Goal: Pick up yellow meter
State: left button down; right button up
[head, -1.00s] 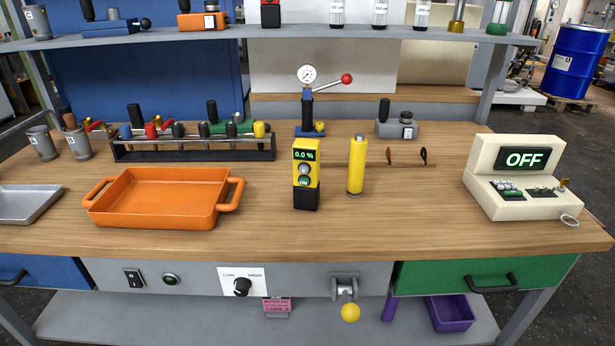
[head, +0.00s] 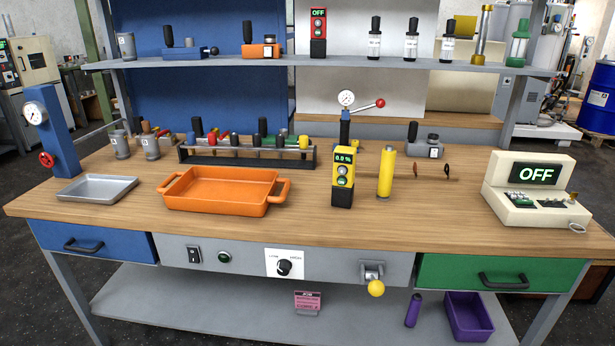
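The yellow meter (head: 343,177) stands upright on the wooden workbench (head: 290,222), right of the orange tray. It has a yellow body, a black base and a small green display reading about 0.0 %. A plain yellow cylinder (head: 385,174) stands just to its right. Neither of my grippers shows in the head view.
An orange tray (head: 162,190) and a grey tray (head: 97,190) lie left of the meter. A rack (head: 247,158) of handled tools and a gauge with a red-knobbed lever (head: 346,104) stand behind. A cream OFF console (head: 528,190) is at right. The bench front before the meter is clear.

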aim_at(342, 196)
jog(key=u, duration=0.55)
jog(key=i, duration=0.6)
jog(key=u, duration=0.15)
